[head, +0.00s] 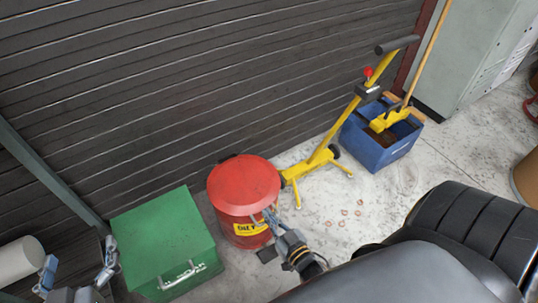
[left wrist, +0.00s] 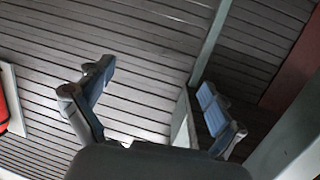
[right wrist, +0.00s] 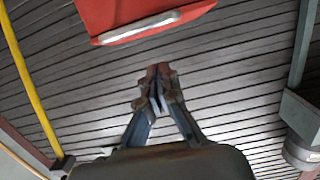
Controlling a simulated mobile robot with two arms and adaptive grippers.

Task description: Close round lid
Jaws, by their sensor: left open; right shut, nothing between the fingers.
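A red can (head: 240,234) with a yellow label stands on the floor near the shutter wall. Its round red lid (head: 243,181) lies over the top and looks flat; I cannot tell whether its rim is fully seated. My right gripper (head: 268,218) is shut and empty at the can's front right side, partly covering the label; contact is unclear. In the right wrist view, the shut fingertips (right wrist: 157,85) are below a red part with a pale handle-like strip (right wrist: 140,27). My left gripper (head: 78,262) is open and empty at the lower left, away from the can.
A green box (head: 160,235) stands directly left of the can. A yellow wheeled stand (head: 335,140) and a blue bin (head: 375,150) are to the right. Several small rings (head: 345,212) lie on the floor. A grey cabinet (head: 470,60) stands at the upper right.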

